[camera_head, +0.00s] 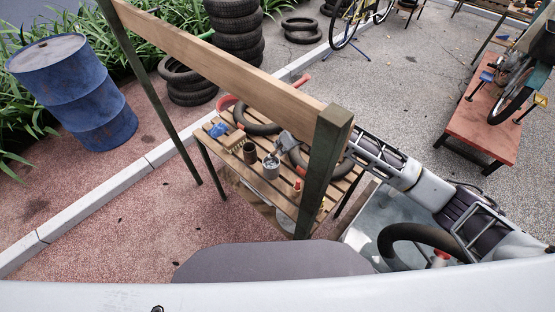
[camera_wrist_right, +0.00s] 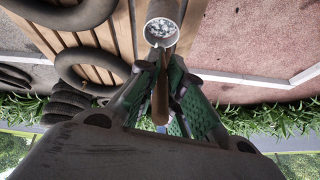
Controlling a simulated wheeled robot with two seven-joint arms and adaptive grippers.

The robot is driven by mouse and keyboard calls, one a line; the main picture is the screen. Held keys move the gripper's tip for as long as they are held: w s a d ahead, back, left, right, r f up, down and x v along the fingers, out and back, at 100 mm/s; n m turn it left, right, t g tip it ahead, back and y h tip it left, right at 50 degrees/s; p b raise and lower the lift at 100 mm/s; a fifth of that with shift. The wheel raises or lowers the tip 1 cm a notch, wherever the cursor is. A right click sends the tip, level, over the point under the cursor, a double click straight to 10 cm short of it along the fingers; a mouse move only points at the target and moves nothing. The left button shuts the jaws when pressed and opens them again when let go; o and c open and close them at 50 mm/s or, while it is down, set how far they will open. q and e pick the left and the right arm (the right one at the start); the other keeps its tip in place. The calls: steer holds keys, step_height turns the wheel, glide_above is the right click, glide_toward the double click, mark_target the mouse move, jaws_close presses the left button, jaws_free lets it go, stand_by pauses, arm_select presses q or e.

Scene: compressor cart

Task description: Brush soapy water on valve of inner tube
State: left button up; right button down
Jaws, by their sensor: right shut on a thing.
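My right gripper (camera_head: 283,143) reaches in from the right over the slatted wooden bench. It is shut on a brown brush handle (camera_wrist_right: 160,105), which runs between its green-padded fingers in the wrist view. A grey metal cup (camera_head: 271,170) stands on the bench just below the gripper. In the wrist view the cup (camera_wrist_right: 161,31) holds whitish foam, and the handle points towards it. The bristles cannot be made out. A dark inner tube (camera_head: 258,122) lies at the bench's back, and another (camera_head: 298,160) lies partly behind the post. My left gripper is not in view.
A green post (camera_head: 325,165) and wooden beam (camera_head: 215,65) stand before the bench (camera_head: 210,145). A brown can (camera_head: 249,153), a wooden block-like item (camera_head: 235,140) and a blue item (camera_head: 217,130) sit left of the cup. A blue drum (camera_head: 75,95) stands left.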

steer(key=shift+r, duration=1.1)
stand_by(1.8)
